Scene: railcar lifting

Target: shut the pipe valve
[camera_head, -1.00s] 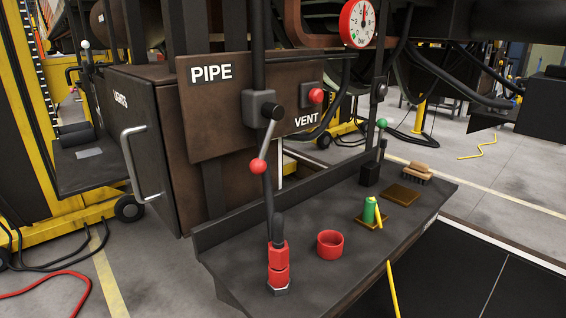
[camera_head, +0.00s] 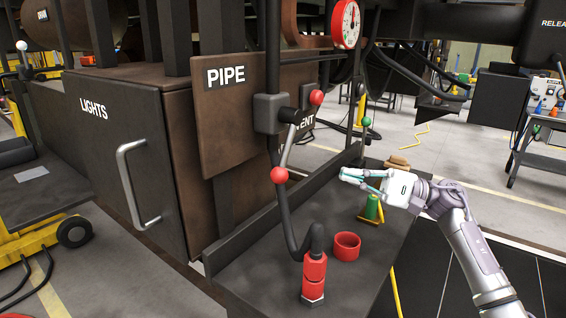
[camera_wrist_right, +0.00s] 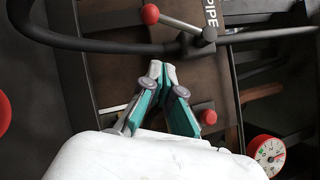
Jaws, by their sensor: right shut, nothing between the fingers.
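The pipe valve (camera_head: 270,113) is a grey block on the upright pipe beside the PIPE sign. Its silver lever (camera_head: 290,146) slants down and left to a red ball (camera_head: 279,175). In the right wrist view the lever (camera_wrist_right: 180,24) and its red ball (camera_wrist_right: 150,14) lie beyond the fingertips. My right gripper (camera_head: 346,176) comes in from the right, shut and empty, to the right of the red ball and apart from it. Its closed fingers also show in the right wrist view (camera_wrist_right: 160,70). My left gripper is not in view.
A red vent knob (camera_head: 316,97) sits just right of the valve. A round gauge (camera_head: 346,24) hangs above. The black hose runs close to the lever.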

